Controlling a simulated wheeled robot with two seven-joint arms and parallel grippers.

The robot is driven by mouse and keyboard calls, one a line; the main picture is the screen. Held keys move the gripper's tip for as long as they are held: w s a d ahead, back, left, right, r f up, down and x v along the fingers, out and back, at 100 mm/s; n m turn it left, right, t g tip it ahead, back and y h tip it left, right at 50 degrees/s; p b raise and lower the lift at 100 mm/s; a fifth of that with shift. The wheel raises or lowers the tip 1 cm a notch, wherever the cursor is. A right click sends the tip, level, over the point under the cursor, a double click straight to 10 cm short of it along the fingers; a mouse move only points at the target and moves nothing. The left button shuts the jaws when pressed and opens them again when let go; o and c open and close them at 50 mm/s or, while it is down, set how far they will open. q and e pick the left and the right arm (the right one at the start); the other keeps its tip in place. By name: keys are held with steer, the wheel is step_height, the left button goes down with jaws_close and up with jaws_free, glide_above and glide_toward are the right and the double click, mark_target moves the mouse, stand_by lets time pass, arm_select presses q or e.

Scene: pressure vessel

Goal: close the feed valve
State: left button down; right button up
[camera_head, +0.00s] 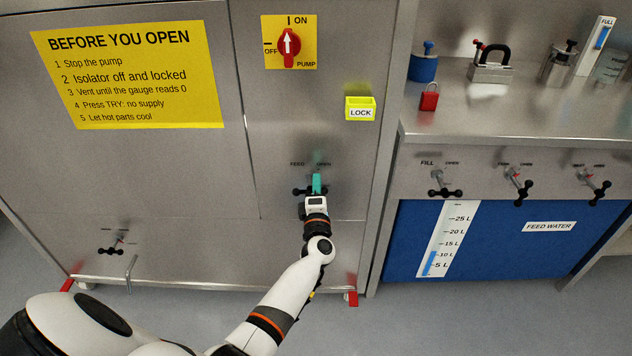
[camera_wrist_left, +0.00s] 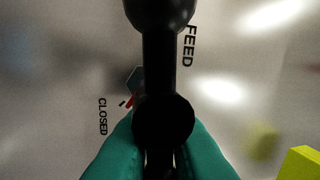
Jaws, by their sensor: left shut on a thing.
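The feed valve handle (camera_head: 299,191) is black with round knobs, on the steel cabinet panel below the FEED and OPEN lettering. My left gripper (camera_head: 317,184), with teal fingers, is in front of it and hides part of it. In the left wrist view the black handle (camera_wrist_left: 162,60) runs up the picture, and the teal fingers of my left gripper (camera_wrist_left: 162,145) are shut on its near part. A small red mark (camera_wrist_left: 132,100) shows at the handle's left, close to the tick by CLOSED. My right gripper is not in view.
A red pump switch (camera_head: 289,47) points up to ON above the valve. A yellow LOCK holder (camera_head: 360,109) is on the panel at upper right. A drain-side valve (camera_head: 113,243) sits low at left. A counter (camera_head: 520,110) with several items stands at right.

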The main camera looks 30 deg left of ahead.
arm_select(q)
steer(key=shift+w+d+m, duration=0.1)
steer(key=shift+d+m, duration=0.1)
steer(key=shift+m, duration=0.3)
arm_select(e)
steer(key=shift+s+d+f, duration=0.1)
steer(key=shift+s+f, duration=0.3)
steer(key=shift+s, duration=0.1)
arm_select(q)
steer(key=c, duration=1.5)
jaws_free()
steer(key=shift+d, duration=0.1)
steer(key=shift+o, duration=0.2)
steer(key=v, duration=1.2)
steer(key=shift+p, duration=0.4)
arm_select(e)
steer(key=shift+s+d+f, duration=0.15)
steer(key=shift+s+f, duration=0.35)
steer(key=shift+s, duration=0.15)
